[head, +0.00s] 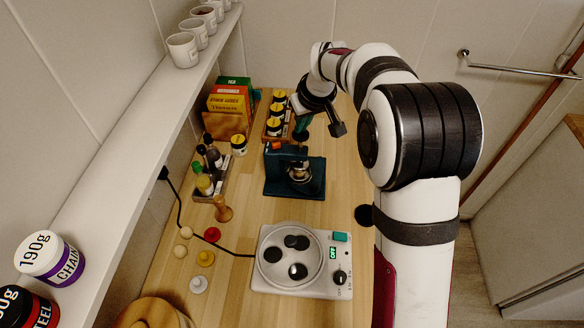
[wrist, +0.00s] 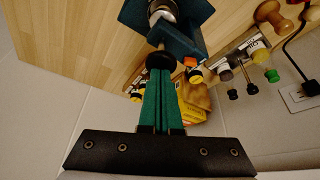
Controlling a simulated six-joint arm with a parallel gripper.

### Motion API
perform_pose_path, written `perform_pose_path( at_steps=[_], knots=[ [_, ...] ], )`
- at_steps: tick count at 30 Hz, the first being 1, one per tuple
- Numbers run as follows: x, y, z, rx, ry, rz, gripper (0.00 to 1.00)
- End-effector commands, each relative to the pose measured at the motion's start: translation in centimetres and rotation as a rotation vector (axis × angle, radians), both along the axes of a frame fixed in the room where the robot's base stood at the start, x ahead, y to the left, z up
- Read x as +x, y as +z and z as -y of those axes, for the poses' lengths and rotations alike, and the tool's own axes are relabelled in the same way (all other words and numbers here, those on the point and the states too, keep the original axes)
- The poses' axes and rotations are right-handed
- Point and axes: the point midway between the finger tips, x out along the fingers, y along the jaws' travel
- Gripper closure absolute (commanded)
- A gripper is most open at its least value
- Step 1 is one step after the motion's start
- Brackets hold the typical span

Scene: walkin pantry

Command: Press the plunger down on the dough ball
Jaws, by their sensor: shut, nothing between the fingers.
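A dark blue press (head: 294,178) stands on the wooden counter with a metal part in its middle; it also shows in the wrist view (wrist: 195,40). A black knob (wrist: 160,60), which looks like the top of the plunger, is above the press; it also shows in the head view (head: 300,137). My gripper (head: 302,129) is above the press, its green fingers pressed together and empty. In the wrist view the fingertips (wrist: 160,74) are right at the knob; I cannot tell whether they touch it. I cannot make out a dough ball inside the press.
A hot plate (head: 290,262) stands at the front, its cord running left. A wooden stamp (head: 222,208), small round pieces and a bottle rack (head: 210,178) are on the left. Jars (head: 276,122) and boxes (head: 232,98) stand behind. A white shelf (head: 140,120) runs along the left wall.

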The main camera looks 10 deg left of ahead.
Motion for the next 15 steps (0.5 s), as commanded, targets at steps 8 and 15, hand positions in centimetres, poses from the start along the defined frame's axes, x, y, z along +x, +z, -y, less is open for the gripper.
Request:
perform_pose_path(
  at_steps=[8, 15],
  knots=[
    [-0.02, -0.12, 0.00, 0.000, 0.000, -0.001, 1.00],
    [-0.03, -0.41, -0.01, 0.001, -0.001, -0.002, 1.00]
  ],
)
